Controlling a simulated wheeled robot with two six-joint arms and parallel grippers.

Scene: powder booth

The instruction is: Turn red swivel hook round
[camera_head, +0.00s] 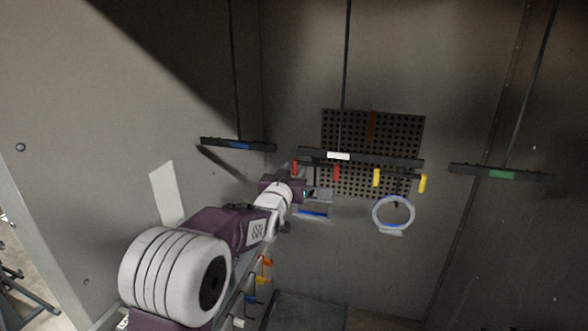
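A dark hanging bar (400,163) with a white label crosses the middle of the head view. Two red swivel hooks hang from it, one at its left end (294,167) and one nearer the middle (336,172). Two yellow hooks (376,177) hang further right. My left gripper (311,193) is just below the red hooks, at the top of a grey square frame (315,217) with a blue lower edge. Its fingers are small and dark, so I cannot tell whether they touch anything. My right gripper is out of view.
A pale ring (380,221) hangs below the yellow hooks. A perforated panel (411,130) is behind the bar. Other bars hang at left with a blue label (262,147) and at right with a green label (465,170). Coloured hooks (265,263) show beside my arm.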

